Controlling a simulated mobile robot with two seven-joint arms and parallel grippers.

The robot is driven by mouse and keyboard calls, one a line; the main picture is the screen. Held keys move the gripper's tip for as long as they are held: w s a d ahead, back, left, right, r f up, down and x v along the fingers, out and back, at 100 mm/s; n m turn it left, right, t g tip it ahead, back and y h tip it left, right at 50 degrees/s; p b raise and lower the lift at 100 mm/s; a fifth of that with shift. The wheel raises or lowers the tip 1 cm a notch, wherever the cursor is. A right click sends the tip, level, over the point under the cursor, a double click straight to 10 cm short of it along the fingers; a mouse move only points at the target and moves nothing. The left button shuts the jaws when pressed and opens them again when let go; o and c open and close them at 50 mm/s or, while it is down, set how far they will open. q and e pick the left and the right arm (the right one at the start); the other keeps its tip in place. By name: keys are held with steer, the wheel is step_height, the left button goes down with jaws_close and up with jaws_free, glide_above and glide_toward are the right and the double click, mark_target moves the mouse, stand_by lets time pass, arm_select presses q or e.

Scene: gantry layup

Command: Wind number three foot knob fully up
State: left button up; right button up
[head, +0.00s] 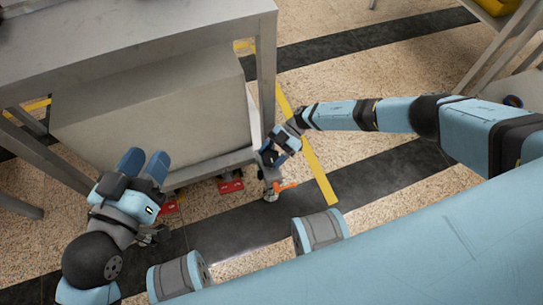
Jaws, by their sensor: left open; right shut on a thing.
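My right gripper (270,157) is at the lower end of the near right leg (266,80) of the grey metal stand. It is shut on a small dark part there, which looks like the foot knob; the fingers mostly hide it, and no number is readable. Just below are a caster (270,193) and an orange lever (286,186) close to the floor.
A large grey box (160,110) fills the space under the stand's top (130,35). Red blocks (230,184) sit low by its base. A yellow floor strip (318,178) runs right of the leg. Open floor lies to the right; another frame with a yellow item (497,6) stands top right.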

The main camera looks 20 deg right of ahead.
stand_by(0.4)
steer(key=o, duration=0.9)
steer(key=shift+o, duration=0.2)
arm_select(q)
steer(key=shift+s+d+r+n+t+p, duration=0.15)
steer(key=shift+r+n+t+p, duration=0.2)
steer(key=shift+r+p, duration=0.6)
arm_select(e)
steer(key=v, duration=1.4)
arm_select(q)
steer(key=shift+f, duration=0.1)
